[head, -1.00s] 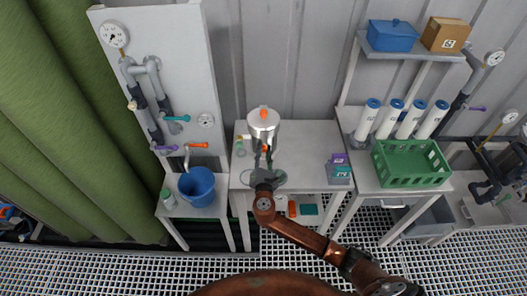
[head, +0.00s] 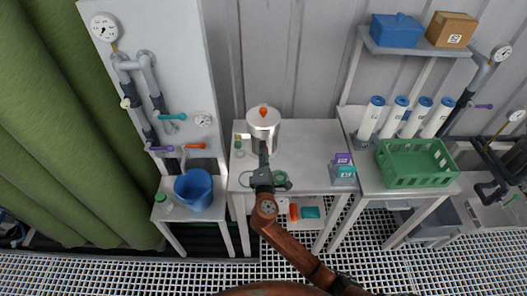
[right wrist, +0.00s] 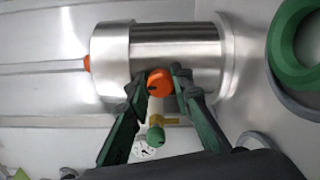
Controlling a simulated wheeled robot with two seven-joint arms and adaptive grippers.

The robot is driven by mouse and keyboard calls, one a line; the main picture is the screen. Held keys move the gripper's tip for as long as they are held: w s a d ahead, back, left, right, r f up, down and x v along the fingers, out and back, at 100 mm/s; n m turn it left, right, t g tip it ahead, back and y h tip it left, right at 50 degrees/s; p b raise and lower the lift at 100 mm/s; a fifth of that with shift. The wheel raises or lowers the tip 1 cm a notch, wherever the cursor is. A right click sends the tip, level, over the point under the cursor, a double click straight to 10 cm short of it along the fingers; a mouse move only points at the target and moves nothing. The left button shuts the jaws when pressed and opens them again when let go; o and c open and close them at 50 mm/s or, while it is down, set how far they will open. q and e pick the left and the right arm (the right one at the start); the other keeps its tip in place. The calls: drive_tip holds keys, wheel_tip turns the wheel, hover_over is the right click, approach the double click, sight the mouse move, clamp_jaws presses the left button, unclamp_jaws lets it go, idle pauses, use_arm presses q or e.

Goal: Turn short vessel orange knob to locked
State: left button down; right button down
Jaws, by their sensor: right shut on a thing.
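The short vessel (head: 265,131) is a silver cylinder standing upright on the white table, with an orange cap (head: 263,112) on top. It lies sideways in the right wrist view (right wrist: 180,50). The orange knob (right wrist: 160,83) on its side sits between the fingertips of my right gripper (right wrist: 158,80), which is shut on it. In the head view my right gripper (head: 263,160) reaches the vessel's front and hides the knob. I cannot read any lock mark on it. My left gripper is not in view.
A green ring (head: 280,178) lies beside my right gripper; a small brass fitting with a green knob (right wrist: 155,135) is near the vessel. Purple and teal boxes (head: 343,170) stand at the table's right. A green crate (head: 415,180) and several white cylinders are further right; a blue bucket (head: 194,190) is left.

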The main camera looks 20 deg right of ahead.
drive_tip(key=shift+d+m, duration=0.1)
drive_tip(key=shift+m, duration=0.2)
drive_tip(key=c, duration=1.7)
unclamp_jaws()
drive_tip(key=v, duration=1.2)
